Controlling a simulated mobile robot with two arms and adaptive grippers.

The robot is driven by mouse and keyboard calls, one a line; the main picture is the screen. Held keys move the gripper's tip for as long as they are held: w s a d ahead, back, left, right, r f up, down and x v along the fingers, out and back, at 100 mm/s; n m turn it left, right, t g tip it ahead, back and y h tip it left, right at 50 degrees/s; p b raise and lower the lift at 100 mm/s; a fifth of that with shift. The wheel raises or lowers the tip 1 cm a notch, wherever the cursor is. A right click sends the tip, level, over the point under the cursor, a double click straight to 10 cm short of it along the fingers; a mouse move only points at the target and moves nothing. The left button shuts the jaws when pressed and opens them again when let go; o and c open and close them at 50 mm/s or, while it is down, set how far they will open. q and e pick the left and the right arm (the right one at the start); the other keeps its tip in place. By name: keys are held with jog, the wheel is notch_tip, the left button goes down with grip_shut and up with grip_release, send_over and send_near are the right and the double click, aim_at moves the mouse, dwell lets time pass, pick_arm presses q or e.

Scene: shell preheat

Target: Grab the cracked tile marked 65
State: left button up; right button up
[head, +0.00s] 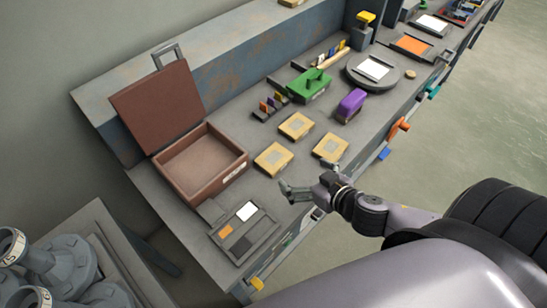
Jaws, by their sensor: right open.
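Three small tan tiles with greyish centres lie flat on the grey bench: a near-left tile (274,158), a back tile (297,125) and a right tile (331,147). Their marks and any cracks are too small to read, so I cannot tell which is 65. My right gripper (309,177) is open and empty. It is at the bench's front edge, just in front of the near-left and right tiles, with its fingers spread. I see no contact with a tile. My left gripper is not in view.
An open brown box (238,165) stands left of the tiles, its lid (158,104) tilted back. A grey tray (261,231) with cards lies at the near end. Behind the tiles are a green block (309,88), purple block (350,105) and round plate (357,79).

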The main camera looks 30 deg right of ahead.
jog(key=p, duration=0.1)
send_near(275, 158)
jog(key=x, duration=0.3)
jog(key=shift+d+r, duration=0.1)
jog(key=shift+d, duration=0.1)
jog(key=shift+w+a+f, duration=0.1)
jog(key=shift+w+f, duration=0.15)
jog(key=shift+w, duration=0.15)
jog(key=shift+w+a+f+p, duration=0.1)
jog(key=shift+w+f+p, duration=0.1)
jog(key=shift+w+p, duration=0.25)
jog(key=x, duration=0.4)
jog(key=shift+w+f, duration=0.1)
jog(key=shift+f, duration=0.05)
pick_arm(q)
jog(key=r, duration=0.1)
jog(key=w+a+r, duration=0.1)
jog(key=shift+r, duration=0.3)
pick_arm(e)
jog(key=shift+c, duration=0.5)
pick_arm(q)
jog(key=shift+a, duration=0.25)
pick_arm(e)
jog(key=c, duration=1.1)
